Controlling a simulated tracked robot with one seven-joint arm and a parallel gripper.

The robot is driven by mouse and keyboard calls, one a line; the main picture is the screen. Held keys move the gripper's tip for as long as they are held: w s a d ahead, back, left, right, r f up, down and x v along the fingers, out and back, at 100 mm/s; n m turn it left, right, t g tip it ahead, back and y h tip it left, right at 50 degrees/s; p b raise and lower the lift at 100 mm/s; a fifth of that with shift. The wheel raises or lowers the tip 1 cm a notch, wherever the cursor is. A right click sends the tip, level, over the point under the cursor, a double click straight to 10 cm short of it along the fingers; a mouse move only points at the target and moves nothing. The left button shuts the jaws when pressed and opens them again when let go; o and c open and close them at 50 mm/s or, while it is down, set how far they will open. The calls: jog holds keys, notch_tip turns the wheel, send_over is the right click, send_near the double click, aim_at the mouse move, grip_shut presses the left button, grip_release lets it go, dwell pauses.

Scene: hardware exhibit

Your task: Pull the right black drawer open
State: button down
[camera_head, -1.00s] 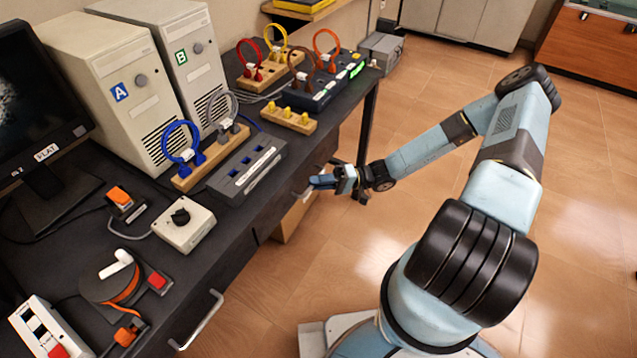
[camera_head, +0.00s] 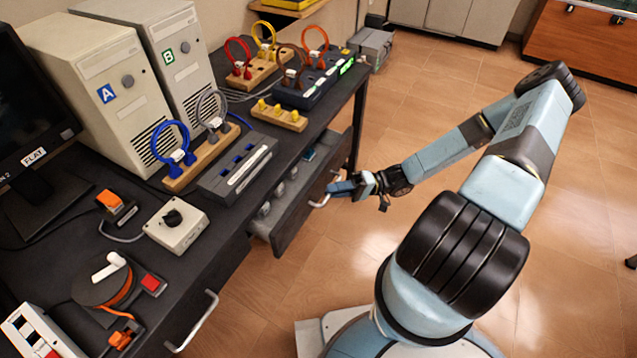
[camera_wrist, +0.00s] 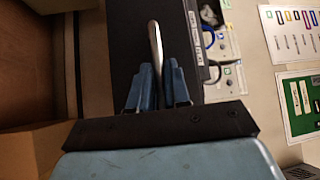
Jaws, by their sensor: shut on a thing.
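The right black drawer (camera_head: 293,222) stands partly open under the desk, and its inside shows from above. Its metal handle (camera_head: 319,201) is on the front face. My gripper (camera_head: 340,189) is at this handle in the head view. In the wrist view, the blue fingers (camera_wrist: 158,85) are shut on the handle bar (camera_wrist: 155,42), one on each side. The drawer's dark front (camera_wrist: 124,45) lies beyond them. Several small grey items and a bluish item (camera_head: 309,154) lie in the drawer; they are too small to make out.
The black desk (camera_head: 150,277) holds two computer towers, cable-loop blocks, a cord reel (camera_head: 105,283) and a switch box (camera_head: 177,225). A second drawer handle (camera_head: 196,322) sticks out at the left, with its drawer shut. Tiled floor (camera_head: 420,110) beyond the desk is clear.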

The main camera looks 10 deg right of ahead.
jog(key=s+d, duration=1.2)
jog(key=d, duration=0.3)
jog(key=shift+s+d+f, duration=0.2)
jog(key=shift+d, duration=0.15)
jog(key=c, duration=1.2)
grip_release()
jog(key=shift+r, duration=0.1)
jog(key=shift+o, duration=0.2)
jog(key=shift+w, duration=0.1)
jog(key=w+d+f, duration=0.1)
jog(key=d+f, duration=0.1)
jog(key=d, duration=1.1)
jog(key=shift+w+d, duration=0.3)
jog(key=shift+w, duration=0.1)
